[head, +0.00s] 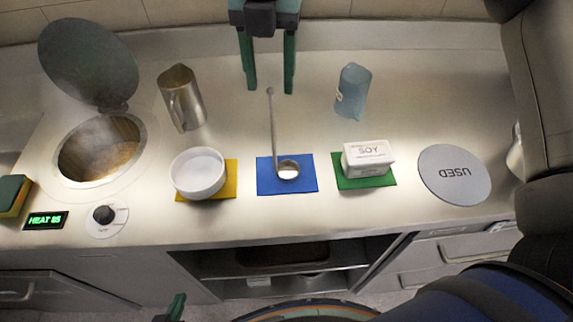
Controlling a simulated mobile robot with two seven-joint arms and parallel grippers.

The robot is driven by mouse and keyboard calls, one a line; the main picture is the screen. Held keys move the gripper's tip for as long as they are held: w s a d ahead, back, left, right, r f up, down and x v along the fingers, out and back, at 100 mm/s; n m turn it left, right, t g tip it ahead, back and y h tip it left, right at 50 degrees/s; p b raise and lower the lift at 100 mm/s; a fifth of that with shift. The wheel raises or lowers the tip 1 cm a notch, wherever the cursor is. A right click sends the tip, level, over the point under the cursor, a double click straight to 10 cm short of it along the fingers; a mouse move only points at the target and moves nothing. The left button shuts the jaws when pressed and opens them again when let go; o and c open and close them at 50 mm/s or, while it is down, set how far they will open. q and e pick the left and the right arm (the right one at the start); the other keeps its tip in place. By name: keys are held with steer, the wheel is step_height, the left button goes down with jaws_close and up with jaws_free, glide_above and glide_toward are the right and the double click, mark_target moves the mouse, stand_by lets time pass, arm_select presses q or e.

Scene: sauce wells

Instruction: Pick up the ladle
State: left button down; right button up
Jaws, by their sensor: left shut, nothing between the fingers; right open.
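The metal ladle (274,135) has its bowl on the blue mat (306,186) in the middle of the counter. Its thin handle rises toward the back. My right gripper (270,90) is open, with its two green fingers pointing toward the front. The handle's top end appears between the fingertips in the picture, touching neither; I cannot tell whether it is at the same depth. My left gripper (174,308) shows only partly at the bottom edge, shut and empty, well away from the ladle.
A white bowl (198,172) on a yellow mat stands left of the ladle, a SOY box (368,159) on a green mat right. Behind are a metal jug (181,98) and a blue jug (353,90). A steaming open well (98,150) is left; a grey USED disc (454,174) lies right.

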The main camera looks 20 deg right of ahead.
mark_target(272, 114)
steer(key=shift+s+f+p, duration=0.2)
steer(key=shift+f+p, duration=0.4)
steer(key=shift+f, duration=2.3)
jaws_close()
